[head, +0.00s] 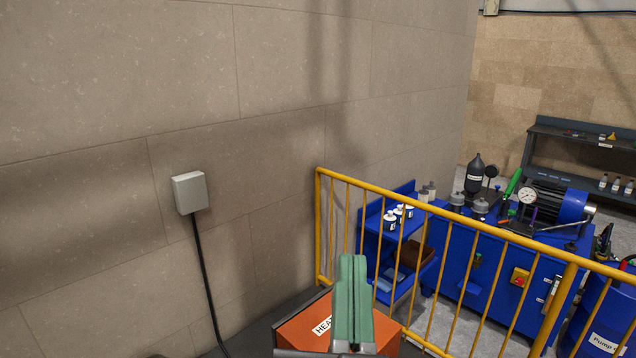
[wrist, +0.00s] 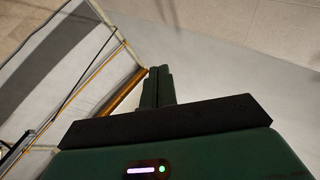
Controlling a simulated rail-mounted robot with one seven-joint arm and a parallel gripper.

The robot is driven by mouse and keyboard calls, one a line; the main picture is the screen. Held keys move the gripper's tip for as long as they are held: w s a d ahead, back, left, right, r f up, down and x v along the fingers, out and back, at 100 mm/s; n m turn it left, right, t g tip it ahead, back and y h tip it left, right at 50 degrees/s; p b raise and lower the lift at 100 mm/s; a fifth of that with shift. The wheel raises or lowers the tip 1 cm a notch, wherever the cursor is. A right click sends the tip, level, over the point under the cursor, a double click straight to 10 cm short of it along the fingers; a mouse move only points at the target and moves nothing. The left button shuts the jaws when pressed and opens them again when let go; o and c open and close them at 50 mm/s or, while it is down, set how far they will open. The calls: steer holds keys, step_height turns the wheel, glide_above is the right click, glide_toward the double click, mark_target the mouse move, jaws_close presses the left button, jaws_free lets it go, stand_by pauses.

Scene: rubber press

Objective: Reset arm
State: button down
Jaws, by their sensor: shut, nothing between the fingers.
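My gripper shows in the wrist view (wrist: 159,70) as two green fingers lying together, with nothing between them. They point away from the dark green gripper body over a pale, blurred surface. In the head view, a green two-pronged part that looks like my gripper (head: 351,260) stands at the bottom middle. It appears in front of an orange box (head: 388,335) with a partly hidden label reading "HEA". I cannot tell how far the gripper is from the box.
A yellow railing (head: 440,217) runs from the middle to the right. Behind it stand a blue workbench (head: 455,262) with bottles and a pump, and a dark shelf (head: 580,135). A grey wall box (head: 190,192) with a black cable is on the left wall.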

steer(key=s+a+r+n+t+y, duration=0.3)
steer(key=s+a+r, duration=0.2)
steer(key=s, duration=0.1)
step_height(320, 180, up, 19)
steer(key=w+d+p, duration=0.1)
steer(key=p, duration=1.9)
steer(key=shift+g, duration=0.4)
